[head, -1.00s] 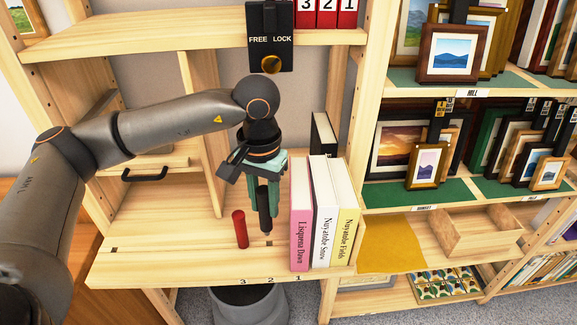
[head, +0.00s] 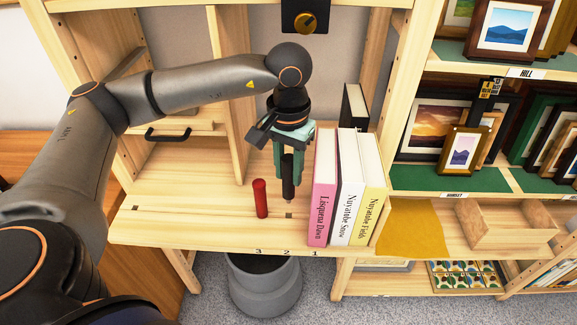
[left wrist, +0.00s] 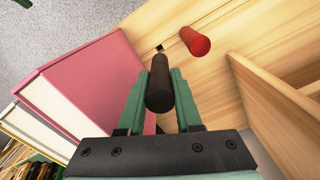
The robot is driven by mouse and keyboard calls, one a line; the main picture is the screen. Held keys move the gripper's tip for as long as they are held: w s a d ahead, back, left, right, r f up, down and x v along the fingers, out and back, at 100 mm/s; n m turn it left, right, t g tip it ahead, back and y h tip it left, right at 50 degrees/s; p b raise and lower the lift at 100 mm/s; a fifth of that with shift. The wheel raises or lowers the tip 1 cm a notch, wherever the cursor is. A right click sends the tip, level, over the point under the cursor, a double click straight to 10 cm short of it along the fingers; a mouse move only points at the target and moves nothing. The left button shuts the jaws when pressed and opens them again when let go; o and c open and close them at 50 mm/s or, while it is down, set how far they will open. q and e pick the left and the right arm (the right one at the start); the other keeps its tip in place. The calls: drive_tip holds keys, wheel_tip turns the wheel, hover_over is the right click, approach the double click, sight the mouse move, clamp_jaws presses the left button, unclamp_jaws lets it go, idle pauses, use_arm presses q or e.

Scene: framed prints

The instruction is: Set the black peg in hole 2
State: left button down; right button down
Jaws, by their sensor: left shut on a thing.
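The black peg (head: 288,178) is upright between the teal fingers of my left gripper (head: 289,165), which is shut on it. The peg's lower end appears just above the shelf board, beside or over a small dark square hole (head: 289,215) in line with label 2 (head: 286,252). In the left wrist view, the black peg (left wrist: 159,88) points toward the square hole (left wrist: 159,47), which shows just past its end. A red peg (head: 260,198) stands upright on the board to the left, near label 3 (head: 258,252); it also shows in the left wrist view (left wrist: 195,42). My right gripper is not in view.
Three upright books stand close to the right of my gripper, the pink one (head: 324,188) nearest. A wooden divider (head: 230,95) rises behind left. A yellow cloth (head: 410,232) and open wooden tray (head: 507,237) lie farther right.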

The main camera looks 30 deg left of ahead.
sight(289, 193)
use_arm(q)
drive_tip(key=shift+f+b, duration=0.75)
drive_tip(key=shift+f, duration=0.65)
drive_tip(key=shift+f+b, duration=0.4)
drive_tip(key=shift+f, duration=0.55)
drive_tip(key=shift+f+b, duration=1.05)
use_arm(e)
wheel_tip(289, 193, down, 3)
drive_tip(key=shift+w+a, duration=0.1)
use_arm(q)
drive_tip(key=c, duration=0.5)
unclamp_jaws()
